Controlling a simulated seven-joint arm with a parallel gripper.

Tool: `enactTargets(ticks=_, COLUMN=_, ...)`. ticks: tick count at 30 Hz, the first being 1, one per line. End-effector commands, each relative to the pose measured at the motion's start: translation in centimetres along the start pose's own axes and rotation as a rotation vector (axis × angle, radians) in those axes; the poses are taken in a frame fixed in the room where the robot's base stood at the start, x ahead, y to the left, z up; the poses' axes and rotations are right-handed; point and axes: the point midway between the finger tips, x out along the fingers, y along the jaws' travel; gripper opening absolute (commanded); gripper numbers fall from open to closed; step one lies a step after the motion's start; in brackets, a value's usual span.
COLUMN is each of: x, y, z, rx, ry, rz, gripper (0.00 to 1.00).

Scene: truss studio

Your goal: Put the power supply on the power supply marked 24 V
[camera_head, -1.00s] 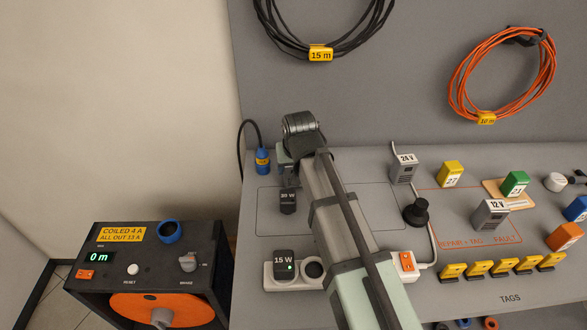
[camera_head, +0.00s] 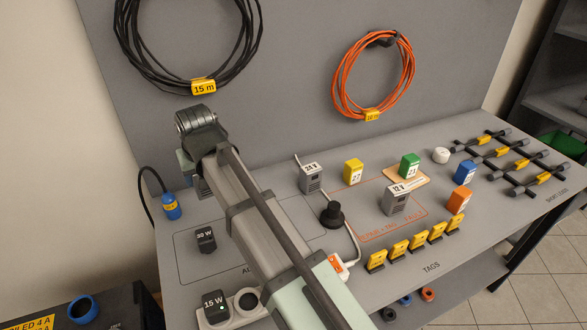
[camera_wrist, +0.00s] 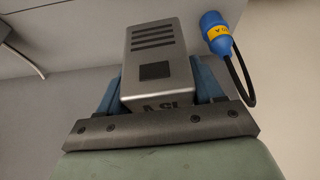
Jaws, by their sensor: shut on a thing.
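In the wrist view my gripper (camera_wrist: 157,78) is shut on a silver power supply (camera_wrist: 153,42) with dark vent slots and a dark square. Its lettering is upside down and partly hidden, and looks like 15 V. In the head view my gripper (camera_head: 188,166) is at the back left, mostly hidden behind my wrist, and the held supply cannot be made out clearly. The grey power supply marked 24 V (camera_head: 311,178) stands upright on the bench, to the right of my arm. Its top looks bare.
Another grey supply marked 12 V (camera_head: 397,203) stands in the orange-outlined area. A black round knob-like piece (camera_head: 332,215) and a white cable are near the 24 V supply.

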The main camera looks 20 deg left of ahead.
Motion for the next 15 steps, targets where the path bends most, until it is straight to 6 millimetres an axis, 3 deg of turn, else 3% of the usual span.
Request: enactTargets(ticks=15, x=-3.2, y=17.3, z=-1.3, rx=0.216, ry=0.003, rz=0.09, gripper=0.24)
